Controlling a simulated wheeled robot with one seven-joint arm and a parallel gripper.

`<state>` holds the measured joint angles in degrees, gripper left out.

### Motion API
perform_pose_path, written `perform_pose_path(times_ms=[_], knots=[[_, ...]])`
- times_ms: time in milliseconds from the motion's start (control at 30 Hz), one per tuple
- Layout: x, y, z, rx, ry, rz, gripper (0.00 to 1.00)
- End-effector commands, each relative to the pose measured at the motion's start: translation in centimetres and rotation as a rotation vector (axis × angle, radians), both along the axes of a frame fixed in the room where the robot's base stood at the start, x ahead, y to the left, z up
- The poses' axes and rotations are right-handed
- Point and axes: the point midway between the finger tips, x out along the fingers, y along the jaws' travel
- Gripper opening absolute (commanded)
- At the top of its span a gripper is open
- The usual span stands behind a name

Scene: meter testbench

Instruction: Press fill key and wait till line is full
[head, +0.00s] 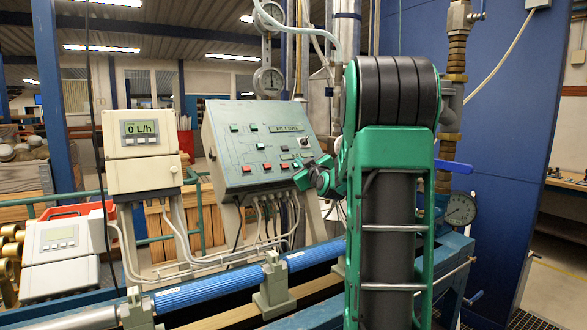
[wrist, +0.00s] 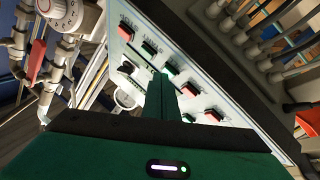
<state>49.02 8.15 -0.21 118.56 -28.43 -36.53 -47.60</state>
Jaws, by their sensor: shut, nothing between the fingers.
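I cannot tell which key is the fill key; the labels are too small to read. My gripper (head: 312,178) is shut and empty at the panel's lower right edge. Whether the tips touch a key is hidden. The blue pipe line (head: 220,291) runs below the panel.
A beige flow meter (head: 141,145) left of the panel reads "0 L/h". Another meter (head: 58,243) stands lower left. A round gauge (head: 460,208) and a blue-handled valve (head: 452,166) are right of my arm. Cables (head: 275,208) hang under the panel.

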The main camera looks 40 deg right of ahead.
Motion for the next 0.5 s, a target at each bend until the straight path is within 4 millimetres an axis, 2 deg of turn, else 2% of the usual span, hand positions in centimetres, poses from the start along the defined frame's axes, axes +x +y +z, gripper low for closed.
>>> perform_pose_path(times_ms=[500], knots=[[-0.77,0.20,0.68,0.001,0.001,0.000,0.00]])
